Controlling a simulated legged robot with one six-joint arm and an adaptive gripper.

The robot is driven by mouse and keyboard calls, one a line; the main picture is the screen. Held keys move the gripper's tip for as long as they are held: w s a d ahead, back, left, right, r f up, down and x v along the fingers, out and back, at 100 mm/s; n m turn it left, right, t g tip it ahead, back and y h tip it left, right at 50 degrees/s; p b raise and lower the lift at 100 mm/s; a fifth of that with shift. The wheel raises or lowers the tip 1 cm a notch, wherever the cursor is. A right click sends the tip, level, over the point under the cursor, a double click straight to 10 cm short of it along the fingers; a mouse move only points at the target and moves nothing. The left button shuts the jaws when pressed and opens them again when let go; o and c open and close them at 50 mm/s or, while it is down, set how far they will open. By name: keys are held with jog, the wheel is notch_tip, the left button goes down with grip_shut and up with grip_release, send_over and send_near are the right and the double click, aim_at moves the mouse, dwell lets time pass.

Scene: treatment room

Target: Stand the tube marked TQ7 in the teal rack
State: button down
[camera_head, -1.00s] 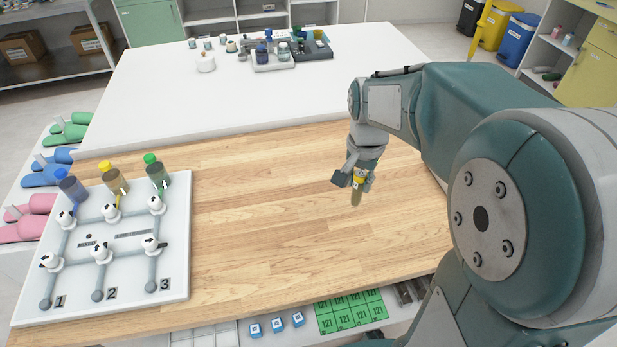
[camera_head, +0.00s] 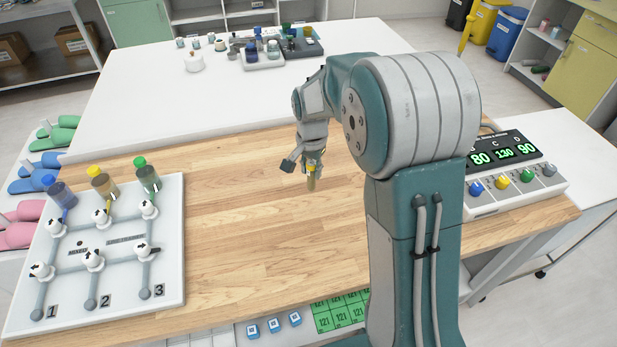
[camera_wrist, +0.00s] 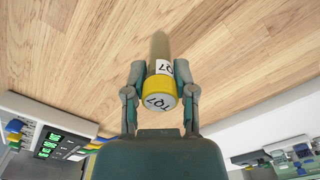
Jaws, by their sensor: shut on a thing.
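My gripper (camera_head: 312,170) is shut on the TQ7 tube (camera_head: 311,183) and holds it above the wooden tabletop in the head view. In the wrist view the tube (camera_wrist: 160,75) has a yellow cap marked TQ7 facing the camera and a white label marked TQ7. Its tan body points away from the wrist, between the two fingers (camera_wrist: 160,88). In the head view the tube hangs roughly upright with its lower end clear of the fingers. I cannot make out a teal rack in either view.
A white valve board (camera_head: 115,290) with three capped bottles stands on the left of the wooden top (camera_head: 250,230). A display console (camera_head: 515,195) stands at the right. Small items sit on the far white table (camera_head: 200,100). The middle of the wood is clear.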

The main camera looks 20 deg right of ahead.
aim_at(309, 179)
jog(key=shift+w+a+f, duration=0.15)
jog(key=shift+w+f, duration=0.25)
jog(key=shift+f, duration=0.15)
jog(key=shift+w+f, duration=0.15)
jog(key=shift+f, duration=1.45)
jog(key=shift+f, duration=0.15)
jog(key=shift+c, duration=2.2)
grip_release()
